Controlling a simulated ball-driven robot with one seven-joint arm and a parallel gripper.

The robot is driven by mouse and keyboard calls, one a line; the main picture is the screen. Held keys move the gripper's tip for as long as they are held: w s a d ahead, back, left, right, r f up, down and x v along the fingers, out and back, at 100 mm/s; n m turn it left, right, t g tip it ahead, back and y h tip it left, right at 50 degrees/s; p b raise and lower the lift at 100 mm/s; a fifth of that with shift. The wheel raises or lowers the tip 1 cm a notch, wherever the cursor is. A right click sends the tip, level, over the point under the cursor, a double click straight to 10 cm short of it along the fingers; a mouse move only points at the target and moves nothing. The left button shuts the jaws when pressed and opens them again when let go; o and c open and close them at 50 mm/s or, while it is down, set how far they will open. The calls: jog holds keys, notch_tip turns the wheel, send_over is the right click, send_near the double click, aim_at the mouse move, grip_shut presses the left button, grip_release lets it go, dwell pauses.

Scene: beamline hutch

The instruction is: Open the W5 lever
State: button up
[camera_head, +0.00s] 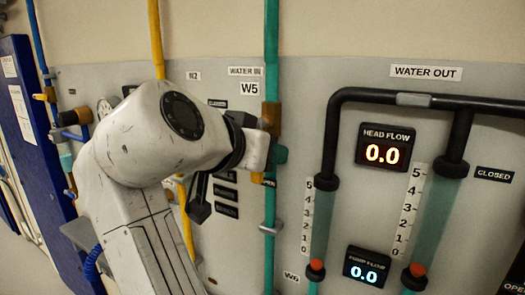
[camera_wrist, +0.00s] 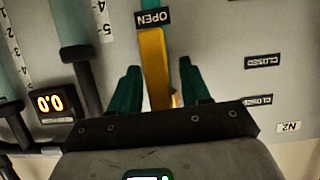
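The W5 label (camera_head: 250,89) sits beside a green pipe (camera_head: 271,60) in the head view. An orange-brown valve part (camera_head: 271,117) is on that pipe just below the label. A yellow-orange lever (camera_wrist: 153,62) shows in the wrist view, running from an OPEN label (camera_wrist: 153,17) down between my fingers. My gripper (camera_wrist: 158,84) has its two green fingers apart, one on each side of the lever. A gap shows at the right finger; contact at the left finger cannot be told. In the head view my gripper (camera_head: 276,154) is at the pipe and hides most of the lever.
To the right, black hoses (camera_head: 440,100) and flow tubes stand out from the panel, with a HEAD FLOW display (camera_head: 385,146) reading 0.0. A yellow pipe (camera_head: 156,40) runs behind my arm. A blue door-like panel (camera_head: 35,150) is at far left.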

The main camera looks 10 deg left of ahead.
jog(key=shift+r, duration=0.1)
jog(key=b+v, duration=0.3)
jog(key=v, duration=0.7)
jog(key=shift+s+a, duration=0.15)
jog(key=shift+s, duration=0.2)
